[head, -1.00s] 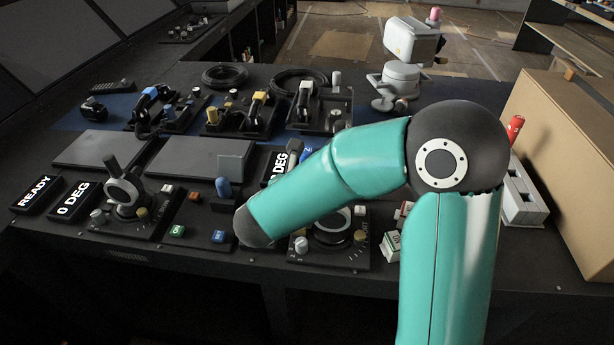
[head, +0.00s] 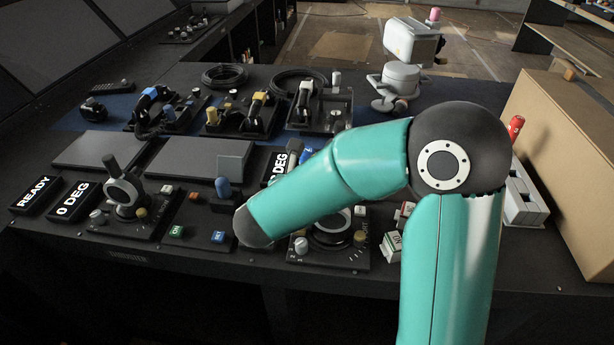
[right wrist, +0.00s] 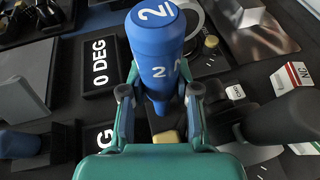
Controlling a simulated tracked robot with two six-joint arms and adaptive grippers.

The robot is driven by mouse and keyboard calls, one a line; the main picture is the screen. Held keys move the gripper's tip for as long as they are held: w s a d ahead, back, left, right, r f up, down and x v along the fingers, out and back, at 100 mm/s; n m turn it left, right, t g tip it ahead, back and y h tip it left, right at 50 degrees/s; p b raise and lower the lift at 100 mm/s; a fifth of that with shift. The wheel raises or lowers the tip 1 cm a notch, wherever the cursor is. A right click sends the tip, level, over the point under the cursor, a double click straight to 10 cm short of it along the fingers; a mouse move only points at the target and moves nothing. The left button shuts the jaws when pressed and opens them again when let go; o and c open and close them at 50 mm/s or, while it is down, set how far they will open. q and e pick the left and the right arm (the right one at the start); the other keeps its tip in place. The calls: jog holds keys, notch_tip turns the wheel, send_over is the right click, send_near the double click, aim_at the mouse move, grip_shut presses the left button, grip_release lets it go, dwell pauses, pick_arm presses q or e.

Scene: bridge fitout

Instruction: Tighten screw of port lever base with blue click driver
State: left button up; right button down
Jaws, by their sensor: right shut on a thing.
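The blue click driver (right wrist: 158,45), marked with a white 2, is held in my right gripper (right wrist: 158,98) in the right wrist view. The gripper's two fingers are shut on either side of it, and its lower tip is partly hidden. In the head view only a small blue part of the driver (head: 306,154) shows behind my right arm, which hides the gripper. The port lever base (head: 152,228), black with a dark lever and pale ring, is at the left of the console. Its screw is too small to make out. My left gripper is not in view.
A second lever base (head: 345,259) is partly hidden under my right arm. Grey panels (head: 185,158) and rows of handles lie behind. A large cardboard box (head: 575,160) and a red-topped holder (head: 522,195) are at the right.

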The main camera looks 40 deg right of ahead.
aim_at(304, 156)
dwell(0.6)
jog(key=shift+r+p, duration=2.5)
jog(key=shift+r, duration=0.55)
jog(key=shift+w, duration=0.1)
